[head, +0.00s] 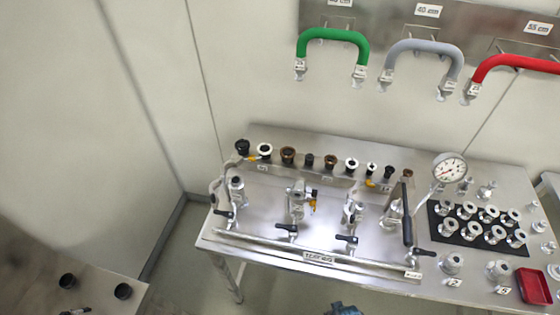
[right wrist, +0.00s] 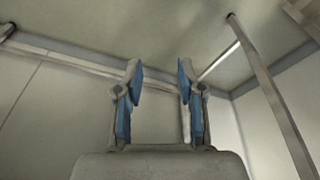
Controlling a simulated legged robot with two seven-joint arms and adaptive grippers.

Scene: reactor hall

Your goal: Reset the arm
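My right gripper (right wrist: 160,75) shows in the right wrist view. Its two blue-padded fingers stand apart with nothing between them, and only walls and metal bars show behind it. In the head view, a small blue and dark piece pokes in at the bottom edge. It looks like part of one of my arms, but I cannot tell which. My left gripper cannot be made out in either view.
A steel workbench (head: 270,205) carries valves with black handles, a pressure gauge (head: 449,168), a black mat (head: 440,231) of metal fittings and a red tray (head: 533,287). Green (head: 334,36), grey (head: 424,46) and red hoses (head: 515,62) hang above. Another table (head: 60,265) stands lower left.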

